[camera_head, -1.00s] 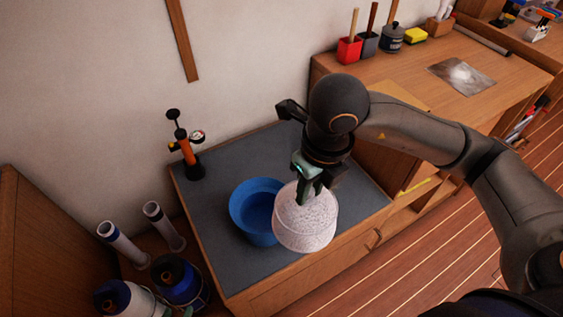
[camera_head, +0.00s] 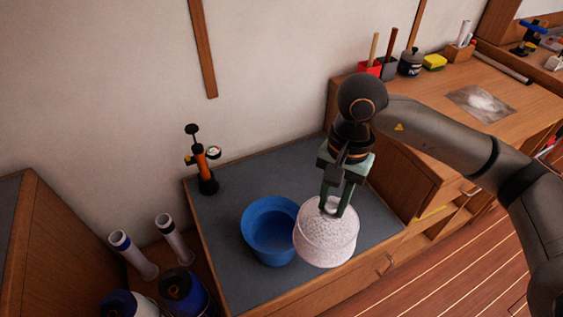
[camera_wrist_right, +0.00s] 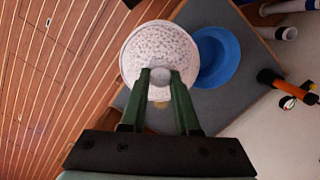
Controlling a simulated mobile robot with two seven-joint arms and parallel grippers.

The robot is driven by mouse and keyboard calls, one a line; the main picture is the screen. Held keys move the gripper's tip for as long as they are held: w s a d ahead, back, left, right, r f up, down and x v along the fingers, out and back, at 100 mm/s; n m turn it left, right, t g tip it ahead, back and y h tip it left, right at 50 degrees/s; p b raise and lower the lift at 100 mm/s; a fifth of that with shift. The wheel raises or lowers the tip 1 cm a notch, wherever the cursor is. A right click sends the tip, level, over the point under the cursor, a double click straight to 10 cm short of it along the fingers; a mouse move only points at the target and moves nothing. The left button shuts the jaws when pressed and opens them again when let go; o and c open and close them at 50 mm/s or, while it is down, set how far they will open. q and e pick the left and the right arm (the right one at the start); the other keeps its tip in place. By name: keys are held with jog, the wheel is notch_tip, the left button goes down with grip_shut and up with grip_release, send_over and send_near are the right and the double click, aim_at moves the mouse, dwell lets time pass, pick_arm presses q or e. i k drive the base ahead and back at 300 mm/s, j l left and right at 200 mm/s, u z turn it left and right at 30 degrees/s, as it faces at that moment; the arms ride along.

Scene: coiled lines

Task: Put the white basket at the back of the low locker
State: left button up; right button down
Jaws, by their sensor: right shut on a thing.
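The white basket (camera_head: 325,238) is a round, speckled white shape at the front edge of the low locker's grey top (camera_head: 235,285). My right gripper (camera_head: 338,208) comes down on it from above and is shut on its small round top part. In the right wrist view the two green fingers (camera_wrist_right: 160,80) pinch that part, with the white basket (camera_wrist_right: 158,42) beyond them. I cannot tell whether the basket touches the top or hangs just above it. My left gripper is not in view.
A blue bucket (camera_head: 270,230) stands close left of the basket. An orange hand pump (camera_head: 202,165) stands at the back left corner. The back middle of the top is clear. White tubes (camera_head: 132,255) stand left of the locker; a wooden bench (camera_head: 440,110) stands to the right.

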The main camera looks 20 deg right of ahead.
aim_at(277, 170)
jog(key=l+u, duration=0.1)
jog(key=u, duration=1.5)
jog(key=k+l, duration=0.2)
jog(key=l, duration=0.2)
jog(key=k+l, duration=0.2)
jog(key=l, duration=0.25)
jog(key=k+l+u, duration=0.1)
jog(key=l, duration=0.3)
jog(key=k, duration=0.1)
